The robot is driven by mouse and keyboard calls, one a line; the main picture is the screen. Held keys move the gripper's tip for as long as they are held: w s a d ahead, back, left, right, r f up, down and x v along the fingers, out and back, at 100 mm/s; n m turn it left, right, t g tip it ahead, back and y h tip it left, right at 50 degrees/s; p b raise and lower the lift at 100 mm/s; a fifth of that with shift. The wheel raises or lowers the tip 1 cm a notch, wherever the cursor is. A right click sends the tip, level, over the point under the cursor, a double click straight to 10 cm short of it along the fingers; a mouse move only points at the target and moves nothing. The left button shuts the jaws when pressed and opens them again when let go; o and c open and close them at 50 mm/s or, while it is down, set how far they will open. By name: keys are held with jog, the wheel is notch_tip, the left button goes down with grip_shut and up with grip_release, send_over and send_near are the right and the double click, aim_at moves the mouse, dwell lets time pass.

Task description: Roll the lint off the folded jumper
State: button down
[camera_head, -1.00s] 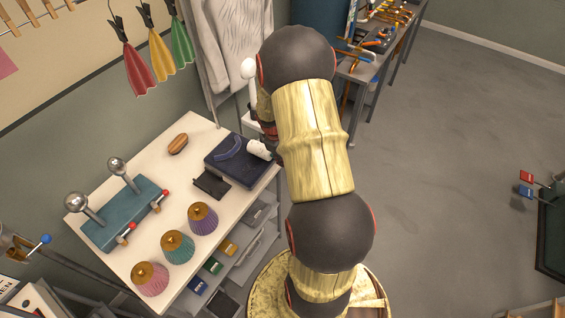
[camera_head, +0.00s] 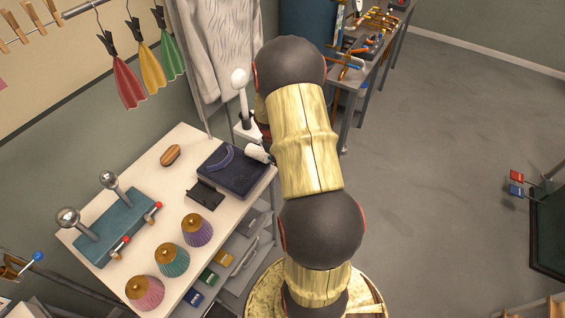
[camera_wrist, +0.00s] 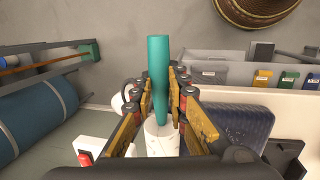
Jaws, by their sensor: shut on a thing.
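The folded jumper (camera_head: 236,176) is a dark navy ribbed square with a lighter blue curved band, lying at the white table's right end. Part of it shows in the wrist view (camera_wrist: 238,120). My gripper (camera_wrist: 160,84) is shut on the teal handle of a lint roller (camera_wrist: 158,60). The roller's white head (camera_wrist: 161,142) is below the fingers, left of the jumper in the wrist view. In the head view the white head (camera_head: 257,153) is at the jumper's far right edge; I cannot tell whether it touches. My arm hides the gripper there.
A black holder (camera_head: 205,194) stands beside the jumper. A wooden brush (camera_head: 170,155), a teal stand with steel balls (camera_head: 112,218) and coloured cones (camera_head: 171,258) share the table (camera_head: 140,176). A white round-headed tool (camera_head: 240,82) stands upright behind. Open floor is right.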

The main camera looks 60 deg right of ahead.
jog(key=shift+r, duration=0.1)
jog(key=p+v, duration=0.1)
jog(key=v, duration=0.1)
jog(key=d+p+v, duration=0.1)
jog(key=p+v, duration=0.3)
jog(key=shift+s+d+r, duration=0.1)
jog(key=shift+s+r, duration=0.15)
jog(key=shift+r, duration=0.3)
jog(key=shift+w, duration=0.1)
jog(key=s+a+g+y+p, duration=0.1)
jog(key=a+y+p, duration=0.15)
jog(key=a, duration=1.45)
jog(key=shift+y, duration=0.45)
jog(key=shift+s+f+b, duration=0.2)
jog(key=shift+f+b, duration=2.5)
jog(key=shift+f, duration=0.25)
